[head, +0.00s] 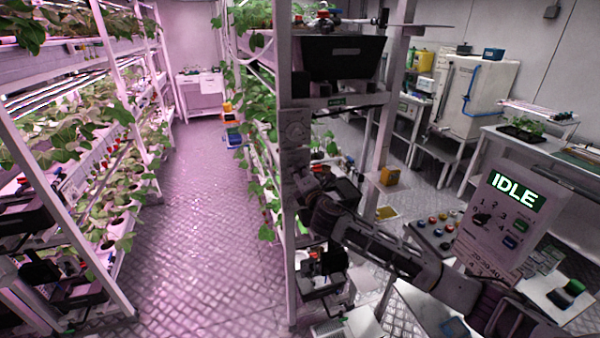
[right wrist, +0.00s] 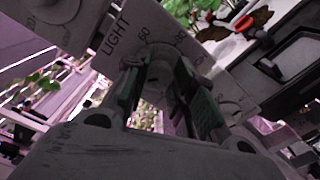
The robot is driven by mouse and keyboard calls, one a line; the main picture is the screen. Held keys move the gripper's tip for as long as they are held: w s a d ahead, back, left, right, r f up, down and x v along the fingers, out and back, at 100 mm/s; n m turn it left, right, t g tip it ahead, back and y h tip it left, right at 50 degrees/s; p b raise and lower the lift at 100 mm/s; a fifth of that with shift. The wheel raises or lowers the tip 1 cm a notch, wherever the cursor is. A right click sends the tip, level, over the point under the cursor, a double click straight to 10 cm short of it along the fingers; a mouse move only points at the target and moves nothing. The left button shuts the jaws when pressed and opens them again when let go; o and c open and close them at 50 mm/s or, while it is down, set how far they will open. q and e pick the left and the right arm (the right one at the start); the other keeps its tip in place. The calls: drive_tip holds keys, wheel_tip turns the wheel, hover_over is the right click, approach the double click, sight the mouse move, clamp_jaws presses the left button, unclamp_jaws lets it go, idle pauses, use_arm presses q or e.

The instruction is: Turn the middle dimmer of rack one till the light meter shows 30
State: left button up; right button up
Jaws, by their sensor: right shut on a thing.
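In the right wrist view, a pale round dimmer dial (right wrist: 158,52) sits on a plate marked "LIGHT", with a "60" on its scale. The fingers of my right gripper (right wrist: 160,78) are closed about its knob, which they largely hide. I cannot read the exact setting. In the head view my right gripper (head: 304,184) is at the front post of the rack (head: 290,230), below another round dial (head: 296,129). The dial being held is hidden there. I cannot make out a light meter reading. My left gripper is out of view.
A panel reading "IDLE" (head: 513,191) stands at the right, near my right arm. A black bin (head: 341,58) sits high on the rack. The aisle floor (head: 195,240) at the left is clear. A planted rack (head: 75,215) lines the far left.

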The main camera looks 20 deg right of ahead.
drive_tip(key=n, duration=1.1)
drive_tip(key=shift+a+f, duration=0.1)
drive_tip(key=shift+a, duration=0.05)
drive_tip(key=shift+n, duration=0.4)
drive_tip(key=o, duration=1)
drive_tip(key=shift+o, duration=0.2)
drive_tip(key=s, duration=1.2)
